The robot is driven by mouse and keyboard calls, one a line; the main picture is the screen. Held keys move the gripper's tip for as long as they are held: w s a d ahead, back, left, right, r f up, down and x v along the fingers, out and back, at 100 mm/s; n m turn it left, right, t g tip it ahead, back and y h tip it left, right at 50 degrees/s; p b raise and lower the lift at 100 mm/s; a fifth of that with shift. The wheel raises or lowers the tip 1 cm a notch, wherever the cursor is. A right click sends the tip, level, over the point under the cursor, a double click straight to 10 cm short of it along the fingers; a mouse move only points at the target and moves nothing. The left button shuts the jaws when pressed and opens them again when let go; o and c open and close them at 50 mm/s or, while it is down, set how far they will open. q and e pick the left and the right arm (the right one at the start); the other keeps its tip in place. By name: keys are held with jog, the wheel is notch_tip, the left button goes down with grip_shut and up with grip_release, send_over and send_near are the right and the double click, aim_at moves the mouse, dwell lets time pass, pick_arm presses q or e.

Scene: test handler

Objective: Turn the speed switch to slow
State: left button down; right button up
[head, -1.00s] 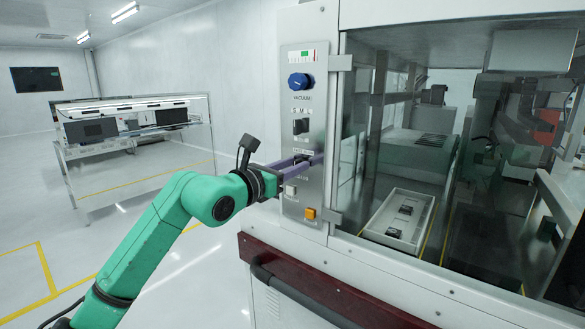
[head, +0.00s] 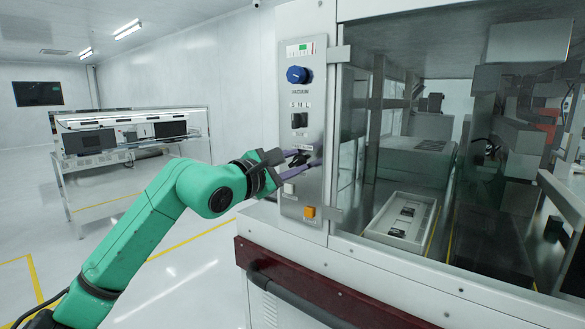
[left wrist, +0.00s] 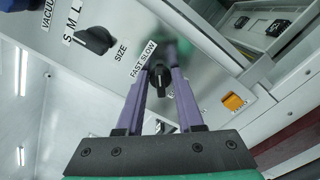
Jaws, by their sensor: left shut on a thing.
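The speed switch (left wrist: 162,76) is a small black rotary knob on the grey control panel (head: 316,112), under a "FAST SLOW" label (left wrist: 143,59). In the head view the speed switch (head: 297,160) shows between the purple fingers. My left gripper (head: 305,157) reaches the panel from the left and is shut on the knob, with one finger on each side of it in the left wrist view (left wrist: 166,75). The knob's exact pointing is hard to read. My right gripper is not in view.
Above are a black size switch (head: 299,120) marked S M L and a blue vacuum knob (head: 298,75). Below are a white button (head: 288,188) and an orange button (head: 309,212). A glass-fronted chamber with a white tray (head: 401,220) lies to the right.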

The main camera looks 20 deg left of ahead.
pick_arm(q)
jog(key=shift+m, duration=0.9)
jog(key=shift+f, duration=0.1)
jog(key=c, duration=0.9)
grip_release()
jog(key=shift+d, duration=0.1)
jog(key=shift+s+b, duration=0.15)
jog(key=shift+b, duration=0.2)
